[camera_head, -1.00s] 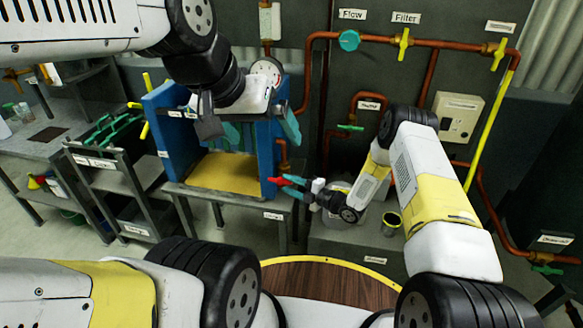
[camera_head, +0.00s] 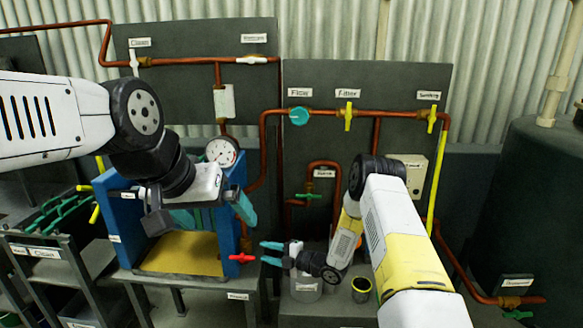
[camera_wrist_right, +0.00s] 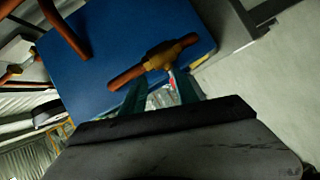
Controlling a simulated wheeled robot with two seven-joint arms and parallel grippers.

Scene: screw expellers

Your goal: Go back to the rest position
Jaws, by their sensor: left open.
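My left gripper (camera_head: 212,215) is open in front of the blue-framed press (camera_head: 127,235), its teal fingers spread apart. No object shows between them, though its wrist hides part of the press. My right gripper (camera_head: 264,252) points left, its two teal fingers apart and nothing held. Its tips are close to a red valve handle (camera_head: 243,258) at the right side of the press. In the right wrist view, the fingers (camera_wrist_right: 160,94) are open, and the red handle (camera_wrist_right: 172,79) shows beyond the gap, under a copper pipe with a brass fitting (camera_wrist_right: 158,58).
Copper pipes with a teal valve (camera_head: 299,116) and yellow valves (camera_head: 348,116) run along the back panel. A round gauge (camera_head: 222,151) stands above the press. A dark can (camera_head: 361,289) sits right of my right gripper. A rack with green handles (camera_head: 62,213) stands at left.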

